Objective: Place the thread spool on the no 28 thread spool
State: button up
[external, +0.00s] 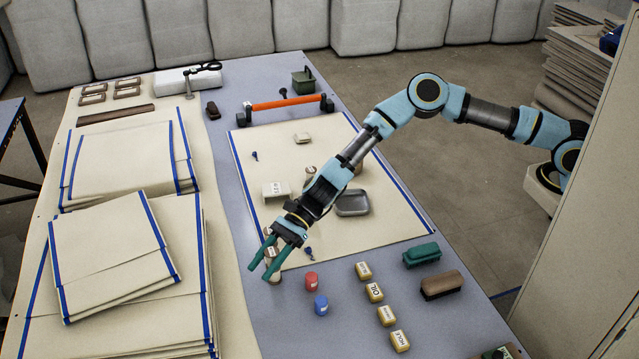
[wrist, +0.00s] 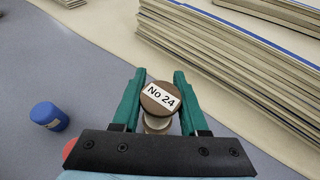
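A brown spool marked No 24 (wrist: 160,97) is between the two green fingers of my gripper (wrist: 159,76) in the wrist view. Its label faces up, and pale thread shows below its top. The fingers are close to both sides of its rim; whether they press on it cannot be told. In the external view my gripper (external: 261,270) points down near the left edge of the bare table strip, with a spool (external: 272,277) at its fingers. I cannot make out a No 28 label in either view.
Several labelled yellowish blocks (external: 375,292) stand farther right. A metal tray (external: 352,203) lies on the cloth behind.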

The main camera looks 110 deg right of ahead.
jog(key=o, duration=0.5)
jog(key=shift+c, duration=0.2)
jog(key=shift+r, duration=0.25)
jog(key=b+v, duration=0.2)
jog(key=v, duration=0.9)
jog(key=s+a+f+n+g+h, duration=0.15)
jog(key=s+a+n+g, duration=0.55)
jog(key=s+a+n, duration=0.7)
jog(key=s+d+r+n+g+h, duration=0.1)
jog(key=s+d+r+n+h, duration=0.1)
jog(key=s+n, duration=0.5)
jog(key=s+d+r+n+g+h, duration=0.1)
jog(key=s+d+r+n+h, duration=0.2)
jog(key=s, duration=1.7)
jog(key=n+h, duration=0.1)
jog(key=n, duration=0.3)
jog(key=shift+r+g, duration=0.3)
jog(key=shift+r, duration=0.05)
jog(key=shift+d, duration=0.15)
